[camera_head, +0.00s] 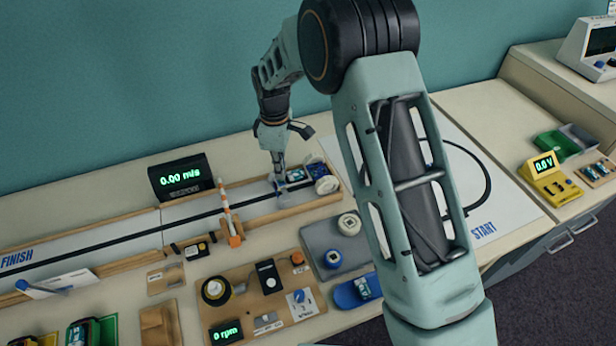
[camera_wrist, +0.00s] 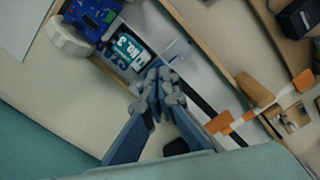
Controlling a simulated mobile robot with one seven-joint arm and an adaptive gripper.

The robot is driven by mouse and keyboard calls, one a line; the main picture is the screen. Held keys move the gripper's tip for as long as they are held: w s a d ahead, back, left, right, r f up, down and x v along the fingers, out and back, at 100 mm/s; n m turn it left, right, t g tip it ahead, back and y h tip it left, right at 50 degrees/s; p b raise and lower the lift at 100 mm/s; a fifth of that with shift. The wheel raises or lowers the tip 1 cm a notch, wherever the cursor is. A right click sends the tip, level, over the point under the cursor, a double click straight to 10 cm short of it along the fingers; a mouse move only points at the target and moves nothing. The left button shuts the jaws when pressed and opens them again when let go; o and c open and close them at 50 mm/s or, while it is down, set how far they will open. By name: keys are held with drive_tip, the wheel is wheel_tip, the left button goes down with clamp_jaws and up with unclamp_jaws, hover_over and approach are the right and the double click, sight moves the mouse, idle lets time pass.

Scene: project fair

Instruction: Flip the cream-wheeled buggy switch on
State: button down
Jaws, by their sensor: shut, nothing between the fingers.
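The cream-wheeled buggy (camera_head: 297,174) sits at the right end of the walled track, partly hidden by my forearm and gripper. In the wrist view its blue body and dark labelled panel (camera_wrist: 131,50) show at the upper left, with a cream wheel (camera_wrist: 68,38) beside it. My gripper (camera_head: 280,183) reaches down just left of the buggy. In the wrist view its fingertips (camera_wrist: 160,76) are together and empty, close to the panel's lower right edge. I cannot tell whether they touch it. I cannot make out the switch or its position.
An orange-and-white striped gate (camera_head: 231,215) stands across the track (camera_head: 190,216) to the left. A speed display (camera_head: 181,178) reads 0.00 m/s behind it. A grey tray (camera_head: 318,235) with other wheels lies in front. Wooden track walls flank the buggy.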

drive_tip(key=shift+f+b, duration=0.65)
drive_tip(key=shift+f, duration=0.35)
idle(0.3)
drive_tip(key=shift+r+p, duration=2.15)
drive_tip(key=shift+r, duration=1.4)
